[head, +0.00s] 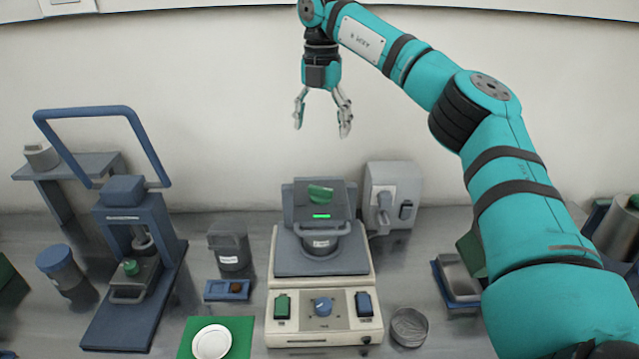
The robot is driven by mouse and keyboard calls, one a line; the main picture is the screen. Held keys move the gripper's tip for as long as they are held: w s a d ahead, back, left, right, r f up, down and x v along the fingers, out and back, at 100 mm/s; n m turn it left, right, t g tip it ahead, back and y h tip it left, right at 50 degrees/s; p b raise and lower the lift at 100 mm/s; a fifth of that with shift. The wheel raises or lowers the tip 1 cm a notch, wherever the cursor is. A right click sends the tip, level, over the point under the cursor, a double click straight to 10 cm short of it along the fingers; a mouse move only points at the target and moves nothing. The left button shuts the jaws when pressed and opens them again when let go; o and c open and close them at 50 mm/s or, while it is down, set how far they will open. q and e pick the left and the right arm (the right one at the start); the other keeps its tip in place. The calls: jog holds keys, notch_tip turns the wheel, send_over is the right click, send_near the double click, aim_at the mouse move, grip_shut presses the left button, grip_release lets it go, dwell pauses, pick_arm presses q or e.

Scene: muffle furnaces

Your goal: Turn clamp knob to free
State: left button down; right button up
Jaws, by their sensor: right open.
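My right gripper (321,126) hangs fingers down, open and empty, high above the cream machine (324,330) in the middle of the bench. The machine carries a grey clamp-like upper part with a tilted green piece (320,192) and a lit green bar. A round blue knob (323,306) sits on its front panel, between a green switch (282,307) and a blue switch (364,304). I cannot tell for sure which of these is the clamp knob. The gripper touches none of them. My left gripper is not in view.
A blue press (123,225) with a raised loop handle stands at left. A grey canister (231,249), a white dish (211,342) on a green mat and a mesh cup (408,327) stand around the machine. A grey box (392,198) stands behind it.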

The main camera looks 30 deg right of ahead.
aim_at(321, 193)
notch_tip(321, 193, down, 16)
jog(key=p, duration=0.3)
jog(key=shift+r, duration=0.15)
jog(key=c, duration=1.2)
